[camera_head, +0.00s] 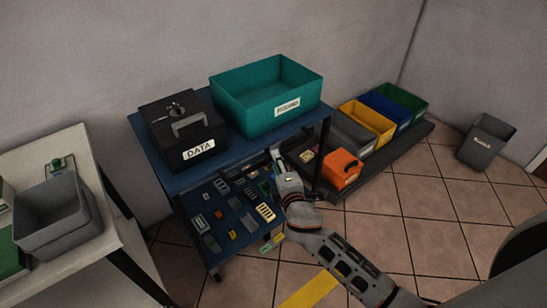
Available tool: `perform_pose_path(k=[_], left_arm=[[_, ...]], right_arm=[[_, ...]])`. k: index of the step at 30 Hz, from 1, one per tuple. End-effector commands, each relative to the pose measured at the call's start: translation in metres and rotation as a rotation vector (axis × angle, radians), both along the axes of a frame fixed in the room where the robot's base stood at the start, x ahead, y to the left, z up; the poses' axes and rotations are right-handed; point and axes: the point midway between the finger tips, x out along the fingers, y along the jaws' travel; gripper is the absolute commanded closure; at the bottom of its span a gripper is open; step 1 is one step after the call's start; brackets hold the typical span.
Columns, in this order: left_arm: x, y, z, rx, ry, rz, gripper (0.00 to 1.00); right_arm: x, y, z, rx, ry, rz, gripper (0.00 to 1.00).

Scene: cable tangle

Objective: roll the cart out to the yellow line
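The blue cart (172,184) stands against the back wall, with a top shelf and a lower shelf on dark posts and small wheels. A yellow line (310,290) shows on the tiled floor in front of it, partly hidden by my arm. My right gripper (277,156) comes in from the lower right and is at the cart's front side, under the top shelf edge near its right end. The fingers are small and partly hidden, so I cannot tell if they touch or grip the cart. My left gripper is out of view.
A black DATA box (190,130) and a teal bin (265,118) ride on top; small parts lie below. A dark low platform (405,140) with colored bins and an orange box (341,170) stands right. A white table (85,250) stands left.

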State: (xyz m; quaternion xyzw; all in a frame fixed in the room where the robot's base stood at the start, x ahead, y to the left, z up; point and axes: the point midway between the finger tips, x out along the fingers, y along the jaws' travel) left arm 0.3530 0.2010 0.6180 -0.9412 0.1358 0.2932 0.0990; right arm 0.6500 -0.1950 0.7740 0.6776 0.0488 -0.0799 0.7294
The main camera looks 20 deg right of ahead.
Motion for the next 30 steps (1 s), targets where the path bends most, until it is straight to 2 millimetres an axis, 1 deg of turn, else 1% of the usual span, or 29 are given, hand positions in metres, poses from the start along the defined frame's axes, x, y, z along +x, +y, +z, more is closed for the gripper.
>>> perform_pose_path(k=[1,3,9,18,19,22,30], left_arm=[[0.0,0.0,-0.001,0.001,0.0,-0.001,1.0],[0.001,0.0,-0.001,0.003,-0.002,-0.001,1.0],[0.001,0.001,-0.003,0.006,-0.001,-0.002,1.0],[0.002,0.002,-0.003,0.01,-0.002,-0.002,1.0],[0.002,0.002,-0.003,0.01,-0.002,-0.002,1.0],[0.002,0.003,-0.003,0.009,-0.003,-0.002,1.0],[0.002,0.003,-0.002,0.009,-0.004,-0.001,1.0]], right_arm=[[0.009,0.0,-0.002,0.0,0.0,0.0,0.71],[0.018,0.0,-0.004,0.001,0.001,0.001,0.71],[0.035,-0.001,-0.007,0.002,0.001,0.001,0.71],[0.038,-0.002,-0.008,0.003,0.002,0.0,0.71],[0.038,-0.002,-0.008,0.003,0.002,0.0,0.74],[0.038,-0.002,-0.008,0.003,0.002,0.0,1.0],[0.037,-0.003,-0.008,0.002,0.002,-0.001,1.0]])
